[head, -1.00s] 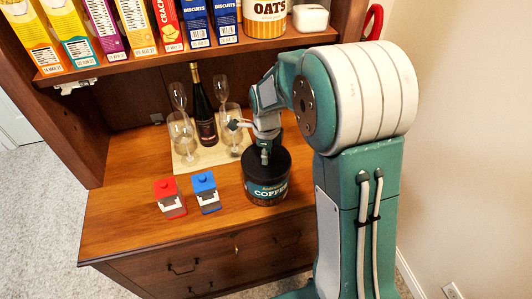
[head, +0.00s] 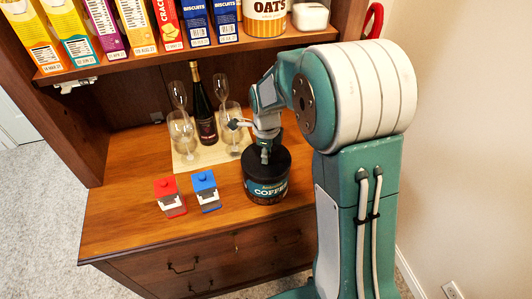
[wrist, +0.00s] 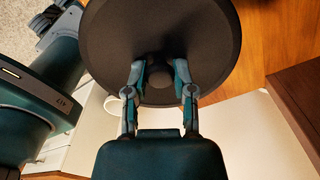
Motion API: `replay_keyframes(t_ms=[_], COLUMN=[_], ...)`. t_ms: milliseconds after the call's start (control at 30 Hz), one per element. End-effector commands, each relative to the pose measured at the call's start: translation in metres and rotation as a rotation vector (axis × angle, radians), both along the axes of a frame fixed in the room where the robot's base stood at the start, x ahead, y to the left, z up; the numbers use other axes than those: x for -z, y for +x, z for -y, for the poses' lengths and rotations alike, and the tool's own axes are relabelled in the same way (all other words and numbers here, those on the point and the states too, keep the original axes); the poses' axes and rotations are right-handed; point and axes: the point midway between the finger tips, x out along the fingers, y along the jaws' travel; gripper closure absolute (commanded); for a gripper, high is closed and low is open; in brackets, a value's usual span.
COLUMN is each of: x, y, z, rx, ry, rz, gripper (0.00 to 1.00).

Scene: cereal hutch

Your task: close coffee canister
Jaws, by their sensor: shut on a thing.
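The coffee canister (head: 266,187) stands upright on the wooden counter, dark with a "COFFEE" label. Its round black lid (head: 281,160) sits at the top of the canister; the wrist view shows the lid (wrist: 205,35) as a wide dark disc with a knob at its middle. My gripper (head: 265,156) is above the canister. In the wrist view my gripper (wrist: 161,78) has its two fingers on either side of the lid's knob, shut on it. I cannot tell whether the lid is fully seated on the rim.
A tray (head: 187,164) with a dark bottle (head: 203,112) and several glasses stands just behind and left of the canister. A red dispenser (head: 168,195) and a blue dispenser (head: 205,190) stand to its left. A shelf (head: 140,60) with boxes hangs above. The front left counter is clear.

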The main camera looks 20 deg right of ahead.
Motion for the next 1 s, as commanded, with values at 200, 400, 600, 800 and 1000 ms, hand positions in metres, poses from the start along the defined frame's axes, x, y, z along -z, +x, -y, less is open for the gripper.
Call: replay_keyframes(t_ms=[200,400,600,800,1000], x=[0.0003,0.0003,0.0002,0.0002,0.0003], y=[0.0,0.0,0.0,0.0,0.0], z=[0.0,0.0,0.0,0.0,0.0], rx=[0.0,0.0,0.0,0.0,0.0], ry=[0.0,0.0,0.0,0.0,0.0], rz=[0.0,0.0,0.0,0.0,0.0], gripper=[1.0,0.26,0.26,0.04,0.04])
